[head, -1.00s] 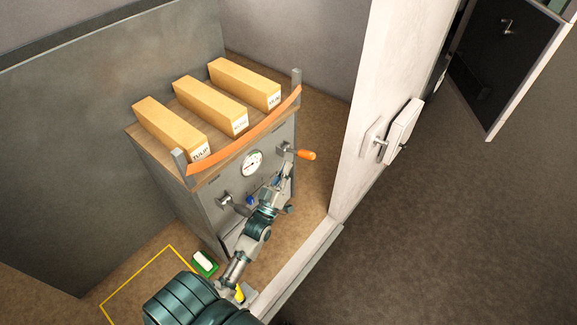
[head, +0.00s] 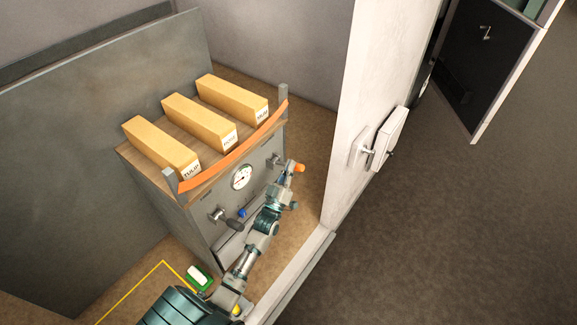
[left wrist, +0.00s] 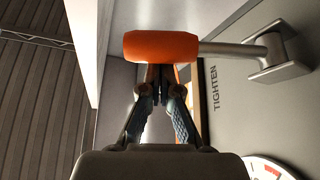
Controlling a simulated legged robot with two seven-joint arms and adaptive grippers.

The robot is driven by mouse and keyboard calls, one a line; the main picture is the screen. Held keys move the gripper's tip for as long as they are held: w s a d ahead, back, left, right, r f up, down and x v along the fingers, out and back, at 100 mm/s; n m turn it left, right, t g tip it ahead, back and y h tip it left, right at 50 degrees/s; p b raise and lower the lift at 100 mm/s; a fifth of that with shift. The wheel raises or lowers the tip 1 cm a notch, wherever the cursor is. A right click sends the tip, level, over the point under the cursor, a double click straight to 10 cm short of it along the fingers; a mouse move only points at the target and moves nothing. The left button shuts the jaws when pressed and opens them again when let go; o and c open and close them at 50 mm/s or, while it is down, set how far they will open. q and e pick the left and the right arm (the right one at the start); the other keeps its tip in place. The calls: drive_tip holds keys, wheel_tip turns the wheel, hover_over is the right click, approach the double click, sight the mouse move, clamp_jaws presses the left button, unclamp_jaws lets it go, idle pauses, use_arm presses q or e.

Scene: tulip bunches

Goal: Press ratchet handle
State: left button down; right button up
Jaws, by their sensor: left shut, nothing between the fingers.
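The ratchet handle has an orange grip (head: 298,168) on a metal shaft and sticks out from the right part of the grey cabinet front (head: 215,205). In the left wrist view its orange grip (left wrist: 160,46) lies across the picture, its shaft running right to a metal pivot block beside the word TIGHTEN. My left gripper (head: 284,180) is close to the grip in the head view. In the left wrist view its closed fingertips (left wrist: 158,74) are empty and right at the grip's edge; I cannot tell whether they touch. My right gripper is not in view.
Several long boxes, one labelled TULIP (head: 160,146), lie on the cabinet top behind an orange strap (head: 235,148). A round gauge (head: 242,177) and a dark knob (head: 236,224) are on the front. A white wall (head: 352,110) stands close on the right.

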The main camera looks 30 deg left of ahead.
use_arm(q)
wheel_tip(320, 180, down, 8)
drive_tip(key=d+m+g+h+b, duration=0.1)
drive_tip(key=m+h+b, duration=0.7)
drive_tip(key=m, duration=0.7)
drive_tip(key=shift+d+f+m+h+b, duration=0.25)
drive_tip(key=shift+m+h+b, duration=0.15)
drive_tip(key=shift+h, duration=0.8)
drive_tip(key=shift+s+f, duration=0.1)
drive_tip(key=shift+s, duration=0.05)
